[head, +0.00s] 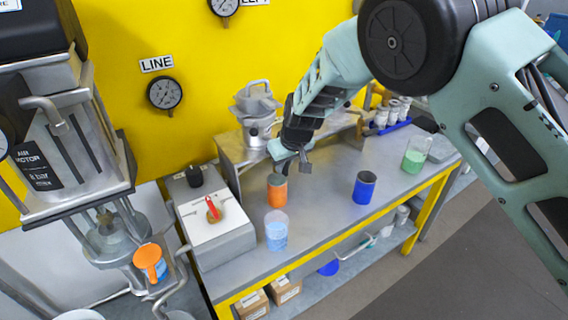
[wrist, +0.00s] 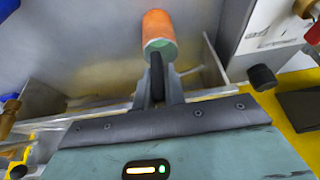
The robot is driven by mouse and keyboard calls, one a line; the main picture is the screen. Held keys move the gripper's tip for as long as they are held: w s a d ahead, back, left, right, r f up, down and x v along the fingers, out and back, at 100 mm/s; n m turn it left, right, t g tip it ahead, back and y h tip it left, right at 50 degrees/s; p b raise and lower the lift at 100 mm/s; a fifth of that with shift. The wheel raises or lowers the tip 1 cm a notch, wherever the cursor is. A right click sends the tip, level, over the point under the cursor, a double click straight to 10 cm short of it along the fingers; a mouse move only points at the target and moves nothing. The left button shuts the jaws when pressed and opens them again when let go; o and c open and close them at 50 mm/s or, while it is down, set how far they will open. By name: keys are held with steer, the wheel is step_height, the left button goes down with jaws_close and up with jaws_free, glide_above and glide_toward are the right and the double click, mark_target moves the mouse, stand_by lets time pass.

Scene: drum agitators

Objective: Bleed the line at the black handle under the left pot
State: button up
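In the head view, a pot-like vessel (head: 112,240) hangs under the air motor unit at the left, with an orange-topped cup (head: 150,262) in front of it. No black handle shows clearly under that vessel. A black knob (head: 194,175) stands on a grey box behind the white panel, and it also shows in the wrist view (wrist: 262,77). My gripper (head: 303,162) is above the bench, near an orange can (head: 277,192). In the wrist view its fingers (wrist: 156,75) look shut together and empty, with the orange can (wrist: 158,30) beyond them.
A white panel (head: 205,222) carries a red handle (head: 213,208). The steel bench (head: 325,215) also holds a blue can (head: 364,187), a beaker of blue liquid (head: 277,235) and a beaker of green liquid (head: 416,155). Clear floor (head: 450,270) lies at the right.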

jaws_close()
steer(key=shift+d+f+b, duration=0.1)
steer(key=shift+b, duration=0.3)
steer(key=y+b, duration=0.1)
steer(key=g+y+b, duration=0.1)
steer(key=b, duration=0.1)
steer(key=g+b, duration=0.1)
steer(key=b, duration=0.1)
steer(key=shift+w+d+f+m+y, duration=0.15)
steer(key=shift+w+f+m+y, duration=0.1)
steer(key=shift+m+y, duration=0.15)
steer(key=g+y+b, duration=0.1)
steer(key=y+b, duration=0.1)
steer(key=b, duration=0.1)
steer(key=m+g+y+b, duration=0.1)
steer(key=y+b, duration=0.2)
steer(key=b, duration=0.1)
steer(key=shift+g, duration=0.4)
steer(key=shift+r+m+g+y+b, duration=0.1)
steer(key=shift+m+g+y+b, duration=0.55)
steer(key=shift+y+b, duration=1.1)
steer(key=shift+m+g+y+b, duration=0.55)
steer(key=shift+m+y+b, duration=0.1)
steer(key=shift+y+b, duration=1.1)
steer(key=shift+s+r, duration=0.1)
